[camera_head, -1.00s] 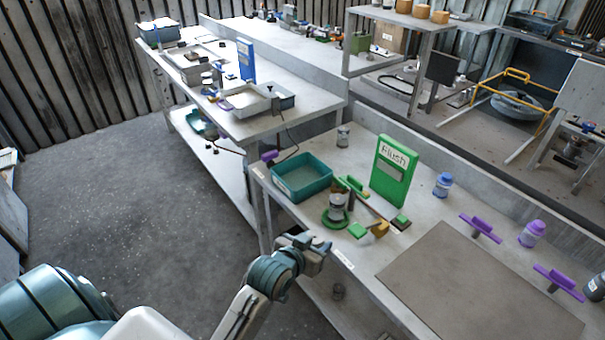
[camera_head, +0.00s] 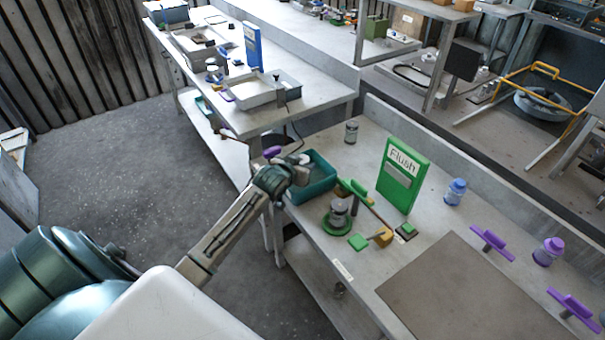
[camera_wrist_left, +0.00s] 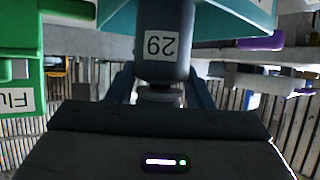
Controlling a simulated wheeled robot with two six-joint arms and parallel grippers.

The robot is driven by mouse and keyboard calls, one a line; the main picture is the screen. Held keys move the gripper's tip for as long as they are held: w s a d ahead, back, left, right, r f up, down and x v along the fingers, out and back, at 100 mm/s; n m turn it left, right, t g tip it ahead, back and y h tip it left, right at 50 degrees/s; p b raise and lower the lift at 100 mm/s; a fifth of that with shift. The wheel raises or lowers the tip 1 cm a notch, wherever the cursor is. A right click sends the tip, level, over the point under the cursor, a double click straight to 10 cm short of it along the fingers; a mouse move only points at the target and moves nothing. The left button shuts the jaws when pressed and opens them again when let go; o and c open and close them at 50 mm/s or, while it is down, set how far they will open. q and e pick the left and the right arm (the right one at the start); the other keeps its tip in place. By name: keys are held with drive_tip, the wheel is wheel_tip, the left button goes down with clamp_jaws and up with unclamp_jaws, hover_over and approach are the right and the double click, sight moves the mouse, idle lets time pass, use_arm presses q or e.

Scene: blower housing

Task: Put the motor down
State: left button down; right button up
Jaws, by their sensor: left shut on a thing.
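The motor (camera_wrist_left: 165,40), a dark grey cylinder with a white label reading 29, is between the fingers of my left gripper in the left wrist view. The label appears upside down there. My left gripper (camera_head: 302,168) is shut on it, at the near-left side of the teal tray (camera_head: 322,188) in the head view. The tray also shows at the top of the wrist view (camera_wrist_left: 232,14). In the head view the motor is mostly hidden by the gripper, and I cannot tell whether it touches the tray. My right gripper is not in view.
A labelled jar (camera_head: 338,212) stands on a green round base near the tray. Green and orange blocks (camera_head: 381,237) lie beside it. A small jar (camera_head: 351,132) stands beyond the tray. The brown mat (camera_head: 460,290) is bare.

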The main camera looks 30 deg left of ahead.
use_arm(q)
wheel_tip(320, 180, down, 4)
drive_tip(key=shift+w+r+p, duration=0.1)
drive_tip(key=shift+p, duration=0.35)
drive_tip(key=shift+f, duration=0.3)
drive_tip(key=c, duration=0.7)
unclamp_jaws()
drive_tip(key=shift+f, duration=0.15)
drive_tip(key=b+v, duration=0.2)
drive_tip(key=v, duration=1)
